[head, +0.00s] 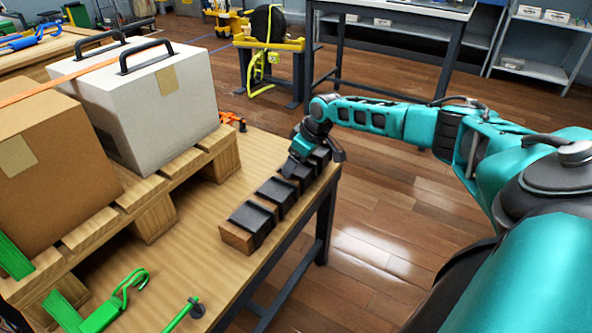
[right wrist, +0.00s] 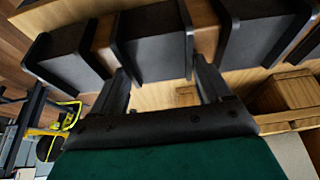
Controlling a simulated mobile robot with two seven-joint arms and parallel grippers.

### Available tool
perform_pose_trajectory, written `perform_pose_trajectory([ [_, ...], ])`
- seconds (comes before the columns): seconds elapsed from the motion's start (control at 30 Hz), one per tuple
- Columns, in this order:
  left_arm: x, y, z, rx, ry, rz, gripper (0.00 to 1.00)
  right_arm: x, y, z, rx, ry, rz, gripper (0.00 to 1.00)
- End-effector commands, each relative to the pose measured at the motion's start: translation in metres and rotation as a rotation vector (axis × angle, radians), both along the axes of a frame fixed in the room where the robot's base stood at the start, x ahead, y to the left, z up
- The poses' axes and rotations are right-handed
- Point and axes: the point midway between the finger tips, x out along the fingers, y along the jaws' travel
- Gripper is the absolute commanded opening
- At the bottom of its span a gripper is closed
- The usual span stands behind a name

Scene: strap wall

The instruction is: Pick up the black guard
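Several black guards sit in a row on a wooden bar (head: 236,238) along the right edge of the table; the nearest guard (head: 250,216) is fully visible in the head view. My right gripper (head: 297,160) is low over the farther part of the row and partly hides the guards there. In the right wrist view its two fingers (right wrist: 163,78) are apart, with one black guard (right wrist: 152,42) just ahead, between the lines of the fingertips. I cannot tell whether the fingers touch it. My left gripper is not in view.
A wooden pallet (head: 130,200) carries a white box (head: 150,105) and a brown box (head: 50,165), left of the guards. Green strap hardware (head: 115,302) lies at the table's front. Beyond the table's right edge is open floor (head: 400,215).

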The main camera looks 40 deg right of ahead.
Motion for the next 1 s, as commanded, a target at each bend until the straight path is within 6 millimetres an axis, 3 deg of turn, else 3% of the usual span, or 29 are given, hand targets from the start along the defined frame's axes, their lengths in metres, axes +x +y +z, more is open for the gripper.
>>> perform_pose_trajectory([
  [0.33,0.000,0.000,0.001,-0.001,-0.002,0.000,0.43,0.000,0.000,0.000,0.000,0.000,0.000,0.43],
  [0.77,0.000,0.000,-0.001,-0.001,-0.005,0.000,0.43,0.000,-0.001,0.005,-0.002,-0.002,0.000,0.43],
  [1.0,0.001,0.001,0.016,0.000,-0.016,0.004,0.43,-0.029,-0.010,0.030,-0.003,0.003,-0.001,0.43],
])
